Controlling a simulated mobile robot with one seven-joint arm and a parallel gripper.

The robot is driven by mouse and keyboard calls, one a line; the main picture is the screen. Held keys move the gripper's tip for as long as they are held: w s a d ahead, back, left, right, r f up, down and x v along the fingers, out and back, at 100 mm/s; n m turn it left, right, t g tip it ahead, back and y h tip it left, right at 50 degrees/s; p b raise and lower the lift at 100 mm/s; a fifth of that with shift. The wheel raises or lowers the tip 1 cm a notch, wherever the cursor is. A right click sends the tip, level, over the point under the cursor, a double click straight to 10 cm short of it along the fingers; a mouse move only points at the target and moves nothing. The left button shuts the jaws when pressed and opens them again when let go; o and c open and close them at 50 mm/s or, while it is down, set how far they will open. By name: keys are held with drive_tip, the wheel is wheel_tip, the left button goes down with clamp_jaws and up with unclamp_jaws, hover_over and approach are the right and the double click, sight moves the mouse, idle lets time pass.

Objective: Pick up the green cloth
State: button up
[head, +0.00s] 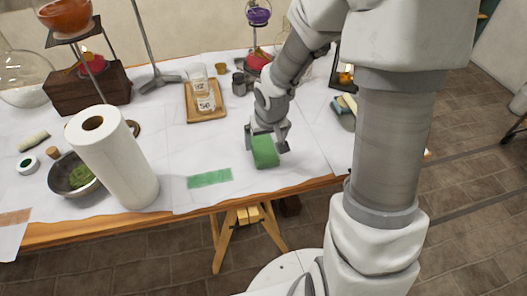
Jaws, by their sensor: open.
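The green cloth (264,155) looks like a small folded green pad near the front edge of the white-covered table (190,155). My gripper (267,145) points down over it, with its fingers apart at either side of the cloth's upper part. The gripper hides part of the cloth, and I cannot tell whether the fingers touch it. A flat, paler green strip (209,178) lies on the table to the left of the cloth.
A paper towel roll (120,165) and a bowl of green matter (72,175) stand at left. Burner stands with flasks are at the back. The table between the towel roll and my gripper is mostly clear.

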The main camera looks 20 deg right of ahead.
sight(264, 148)
drive_tip(key=b+x, duration=0.1)
drive_tip(key=x, duration=0.2)
drive_tip(key=shift+w+f, duration=0.1)
drive_tip(key=shift+f, duration=0.1)
drive_tip(key=shift+r, duration=0.1)
drive_tip(key=c, duration=1.1)
wheel_tip(264, 148, up, 4)
drive_tip(key=shift+r+p, duration=0.1)
drive_tip(key=shift+p, duration=1)
drive_tip(key=s+d+r+p, duration=0.1)
drive_tip(key=d+r+p, duration=0.1)
drive_tip(key=d, duration=0.1)
drive_tip(key=s+d+r+p, duration=0.1)
drive_tip(key=d+r, duration=0.1)
drive_tip(key=d, duration=0.2)
drive_tip(key=s+d+r+p, duration=0.1)
drive_tip(key=d+r+p, duration=0.1)
drive_tip(key=d, duration=0.2)
drive_tip(key=shift+s+d+r+p, duration=0.1)
drive_tip(key=shift+s+r+p, duration=0.05)
drive_tip(key=shift+r+p, duration=0.2)
